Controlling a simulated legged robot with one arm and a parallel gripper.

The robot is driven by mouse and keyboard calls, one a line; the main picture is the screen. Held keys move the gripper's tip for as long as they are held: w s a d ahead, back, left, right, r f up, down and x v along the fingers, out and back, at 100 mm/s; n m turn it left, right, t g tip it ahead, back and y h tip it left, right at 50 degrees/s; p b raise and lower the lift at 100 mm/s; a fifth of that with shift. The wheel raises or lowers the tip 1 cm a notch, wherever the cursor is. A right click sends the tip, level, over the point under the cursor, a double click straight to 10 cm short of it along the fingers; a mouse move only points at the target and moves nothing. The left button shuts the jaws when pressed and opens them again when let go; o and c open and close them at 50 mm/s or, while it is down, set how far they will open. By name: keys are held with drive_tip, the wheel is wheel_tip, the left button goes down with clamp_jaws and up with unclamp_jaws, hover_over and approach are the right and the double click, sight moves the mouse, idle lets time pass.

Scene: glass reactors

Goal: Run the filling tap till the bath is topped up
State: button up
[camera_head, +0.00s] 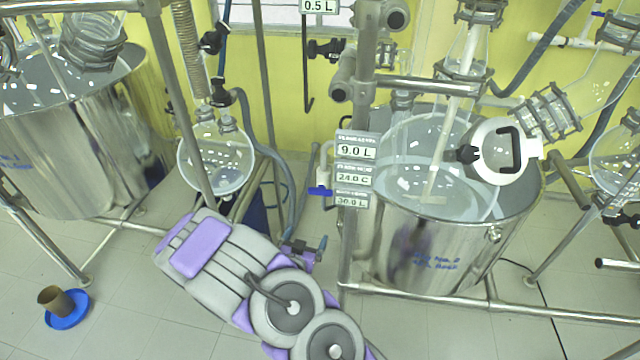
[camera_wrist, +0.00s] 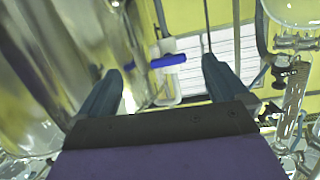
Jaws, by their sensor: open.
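The filling tap is a pale pipe with a blue handle (camera_head: 320,191), left of the steel bath (camera_head: 440,262). A glass vessel (camera_head: 425,135) sits in the bath. Labels on the frame post read 9.0 L (camera_head: 356,151), 24.0 C (camera_head: 353,177) and a blurred third value, perhaps 30.0 L. My gripper (camera_head: 310,248) is open and empty, below the tap in the head view. In the wrist view, the blue handle (camera_wrist: 168,61) lies crosswise between the two fingers of my gripper (camera_wrist: 163,80), apart from or just beyond their tips. I cannot tell whether they touch, or whether water runs.
Steel frame tubes (camera_head: 420,293) run around the bath. Another steel bath (camera_head: 80,150) stands at left, with a round glass flask (camera_head: 216,160) between. A brown cup (camera_head: 56,299) stands on a blue dish (camera_head: 67,310) on the floor.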

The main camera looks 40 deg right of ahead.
wheel_tip(320, 180, up, 3)
drive_tip(key=n+t+h+p, duration=0.1)
drive_tip(key=n+t, duration=0.1)
drive_tip(key=t, duration=0.1)
drive_tip(key=b, duration=0.8)
approach(320, 193)
drive_tip(key=shift+b+x, duration=2.15)
drive_tip(key=shift+x, duration=3.5)
drive_tip(key=c, duration=0.7)
